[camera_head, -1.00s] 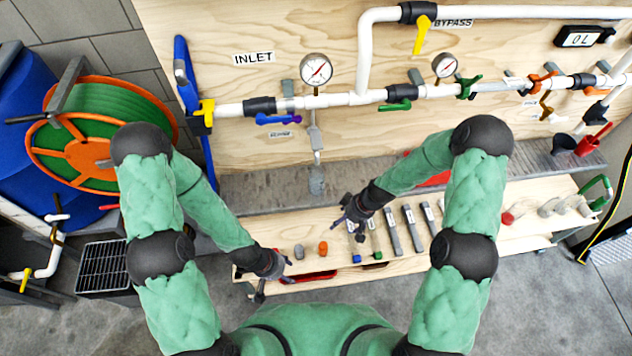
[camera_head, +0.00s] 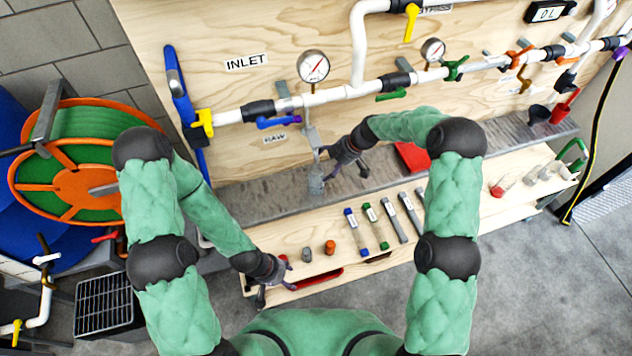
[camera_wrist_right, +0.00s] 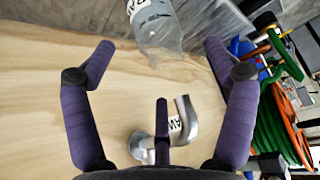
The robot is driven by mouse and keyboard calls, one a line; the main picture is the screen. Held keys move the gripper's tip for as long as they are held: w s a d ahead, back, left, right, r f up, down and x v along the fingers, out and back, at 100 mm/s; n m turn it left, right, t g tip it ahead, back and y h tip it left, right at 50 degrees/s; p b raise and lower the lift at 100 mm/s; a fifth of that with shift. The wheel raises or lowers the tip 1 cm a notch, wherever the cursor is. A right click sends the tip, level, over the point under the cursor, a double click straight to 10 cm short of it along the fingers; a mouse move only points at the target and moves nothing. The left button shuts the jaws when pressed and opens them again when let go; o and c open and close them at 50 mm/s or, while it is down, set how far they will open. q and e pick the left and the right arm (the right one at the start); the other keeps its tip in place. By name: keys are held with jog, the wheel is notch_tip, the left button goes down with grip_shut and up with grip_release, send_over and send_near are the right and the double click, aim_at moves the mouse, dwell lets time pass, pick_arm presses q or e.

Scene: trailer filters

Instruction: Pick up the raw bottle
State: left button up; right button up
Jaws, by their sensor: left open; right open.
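The raw bottle (camera_head: 316,180) is a small clear bottle standing on the grey ledge below the sample tap and the RAW sign. In the right wrist view the bottle (camera_wrist_right: 157,28), with a white label, is at the top, ahead of and between my fingertips. My right gripper (camera_head: 338,163) is open and empty, just right of the bottle. It also shows in the right wrist view (camera_wrist_right: 158,46). The metal tap (camera_wrist_right: 178,128) with a RAW tag lies low between the fingers there. My left gripper (camera_head: 283,276) is open and empty by the bench's left end.
The plywood board carries white pipes (camera_head: 330,97), gauges (camera_head: 314,66) and valve handles close above the ledge (camera_head: 255,198). A red object (camera_head: 411,156) lies on the ledge to the right. Capped tubes (camera_head: 370,224) and meters lie on the lower bench.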

aim_at(321, 170)
jog(key=shift+b+x, duration=0.45)
jog(key=shift+x, duration=2.65)
jog(key=c, duration=1.4)
jog(key=shift+r, duration=0.1)
